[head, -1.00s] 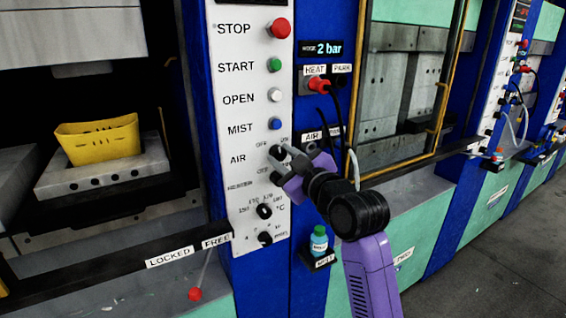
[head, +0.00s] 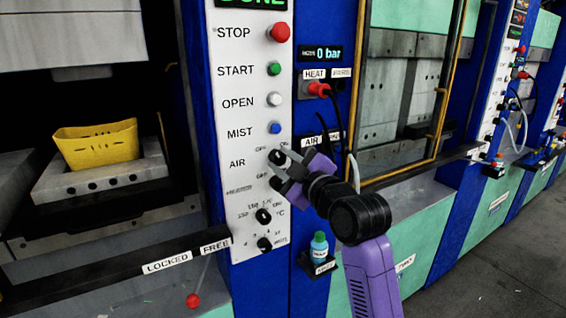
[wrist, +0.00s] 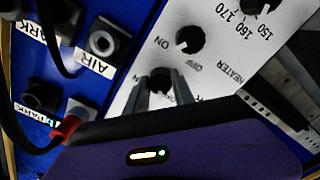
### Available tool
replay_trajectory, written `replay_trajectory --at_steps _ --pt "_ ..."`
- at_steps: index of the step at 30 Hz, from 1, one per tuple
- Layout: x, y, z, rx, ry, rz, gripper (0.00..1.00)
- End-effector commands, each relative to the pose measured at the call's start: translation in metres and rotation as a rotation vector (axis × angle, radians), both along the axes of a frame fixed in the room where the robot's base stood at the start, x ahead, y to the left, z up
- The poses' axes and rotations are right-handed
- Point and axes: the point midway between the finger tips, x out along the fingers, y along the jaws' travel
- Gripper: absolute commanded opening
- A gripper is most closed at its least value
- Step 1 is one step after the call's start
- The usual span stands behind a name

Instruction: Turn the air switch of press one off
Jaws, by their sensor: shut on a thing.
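The white control panel (head: 242,190) of the near press carries the row marked AIR. The air switch (head: 276,157), a small black knob, sits right of that label with small off and on marks above it. My gripper (head: 285,160) reaches in from the right and is shut on this knob. In the wrist view, the two grey fingers (wrist: 160,98) stand on either side of the black air knob (wrist: 160,80). The fingers partly hide it, so its exact pointing direction is unclear. The small display (head: 322,53) reads 0 bar.
The heater knob (head: 276,183) is just below, close to my gripper; it also shows in the wrist view (wrist: 190,40). A red plug (head: 318,89) with a black cable is above right. A small bottle (head: 319,245) stands on a holder below.

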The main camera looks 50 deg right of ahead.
Motion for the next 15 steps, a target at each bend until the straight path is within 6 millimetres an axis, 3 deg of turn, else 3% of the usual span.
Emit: replay_trajectory --at_steps 1,2,5,15 --pt "0.0002 0.0004 -0.0006 -0.001 0.002 0.000 0.00" --pt "0.0002 0.0004 -0.0006 -0.001 0.002 0.000 0.34" --pt "0.0002 0.0003 -0.0005 -0.001 0.001 0.001 0.52" --pt "-0.0018 0.0007 -0.0004 0.000 0.000 0.000 0.52"
